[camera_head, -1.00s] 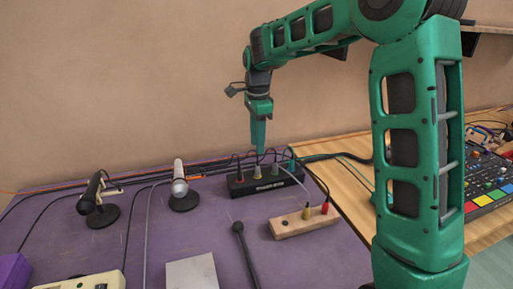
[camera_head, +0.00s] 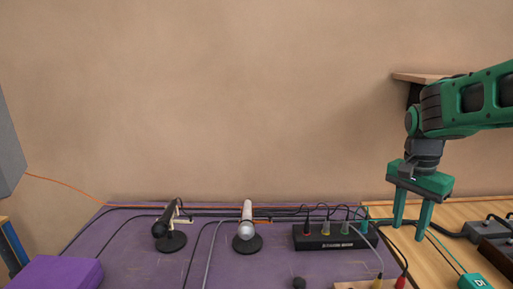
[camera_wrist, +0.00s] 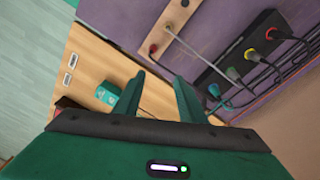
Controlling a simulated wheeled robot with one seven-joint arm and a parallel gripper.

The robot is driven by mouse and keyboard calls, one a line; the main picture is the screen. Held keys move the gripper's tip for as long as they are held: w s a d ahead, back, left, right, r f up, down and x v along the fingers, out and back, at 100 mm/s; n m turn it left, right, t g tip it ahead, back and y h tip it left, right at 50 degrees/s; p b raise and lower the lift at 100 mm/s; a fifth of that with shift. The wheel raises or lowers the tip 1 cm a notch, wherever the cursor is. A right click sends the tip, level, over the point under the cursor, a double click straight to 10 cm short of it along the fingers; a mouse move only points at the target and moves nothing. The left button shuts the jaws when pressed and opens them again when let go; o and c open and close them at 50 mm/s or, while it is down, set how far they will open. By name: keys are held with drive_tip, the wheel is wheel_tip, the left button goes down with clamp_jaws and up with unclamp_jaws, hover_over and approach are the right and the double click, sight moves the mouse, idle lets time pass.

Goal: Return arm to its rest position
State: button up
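My gripper (camera_head: 411,222) is green, with two fingers pointing down and a clear gap between them. It is open and holds nothing. In the head view it hangs at the right, in front of the wooden table (camera_head: 452,244) and right of the black stage box (camera_head: 326,238). In the wrist view the fingers (camera_wrist: 160,98) show apart, with the wooden table top (camera_wrist: 100,52) beyond them. My arm enters from the right edge of the head view.
The purple table (camera_head: 118,250) bears two microphones, one black (camera_head: 166,232) and one silver (camera_head: 247,228), with cables along the back. A small teal box marked DI (camera_head: 474,282) and dark devices (camera_head: 495,240) are at the right. A shelf (camera_head: 418,77) juts from the wall behind my arm.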

drive_tip(key=s+d+f+n, duration=0.1)
drive_tip(key=s+f+n, duration=0.1)
drive_tip(key=s, duration=0.8)
drive_tip(key=s+d+f+n+y, duration=0.1)
drive_tip(key=s+n, duration=0.3)
drive_tip(key=s, duration=0.7)
drive_tip(key=shift+s+d+f, duration=0.3)
drive_tip(key=shift+d+f, duration=0.5)
drive_tip(key=shift+f, duration=0.1)
